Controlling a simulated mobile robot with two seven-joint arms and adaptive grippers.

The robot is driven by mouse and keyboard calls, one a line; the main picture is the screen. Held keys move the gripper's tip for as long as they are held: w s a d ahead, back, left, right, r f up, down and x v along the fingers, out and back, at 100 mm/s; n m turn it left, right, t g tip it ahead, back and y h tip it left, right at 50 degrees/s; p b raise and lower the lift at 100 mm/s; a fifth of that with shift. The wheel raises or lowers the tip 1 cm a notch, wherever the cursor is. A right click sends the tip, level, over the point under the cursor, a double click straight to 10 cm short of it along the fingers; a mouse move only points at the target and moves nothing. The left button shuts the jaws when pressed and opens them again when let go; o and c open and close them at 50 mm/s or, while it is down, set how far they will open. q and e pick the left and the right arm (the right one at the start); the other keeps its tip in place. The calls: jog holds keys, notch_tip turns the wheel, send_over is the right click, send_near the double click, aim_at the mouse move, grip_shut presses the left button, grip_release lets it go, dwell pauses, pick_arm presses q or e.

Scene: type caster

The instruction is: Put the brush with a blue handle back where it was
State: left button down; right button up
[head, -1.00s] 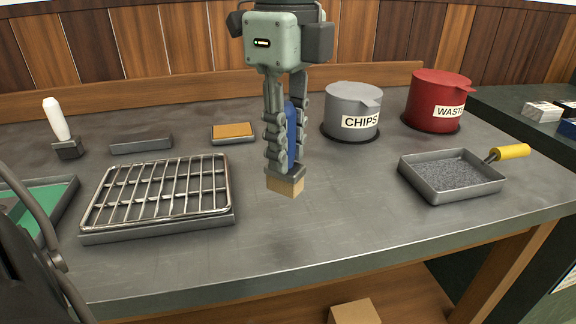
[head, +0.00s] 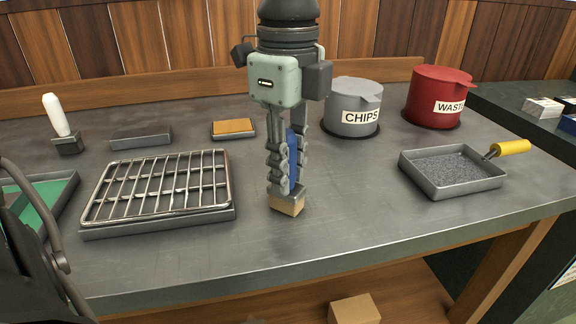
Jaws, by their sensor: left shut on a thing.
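My left gripper (head: 288,180) is shut on the brush with a blue handle (head: 293,162). The brush stands upright between the fingers, with its grey ferrule and tan bristles (head: 287,207) pointing down. It is over the grey workbench, just right of the wire rack. The bristle end is at or very near the bench top; I cannot tell if it touches. The fingers hide part of the handle. My right gripper is not in view.
A wire rack on a tray (head: 160,190) lies left. A narrow empty tray (head: 141,138) and a small tray with an orange pad (head: 233,128) lie behind. The CHIPS pot (head: 354,105), red WASTE pot (head: 438,97) and yellow-handled pan (head: 452,170) stand right. The front centre bench is clear.

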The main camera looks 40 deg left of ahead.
pick_arm(q)
jog(key=c, duration=1.3)
grip_release()
notch_tip(320, 180, up, 12)
jog(key=shift+r+p, duration=0.2)
jog(key=shift+p, duration=0.15)
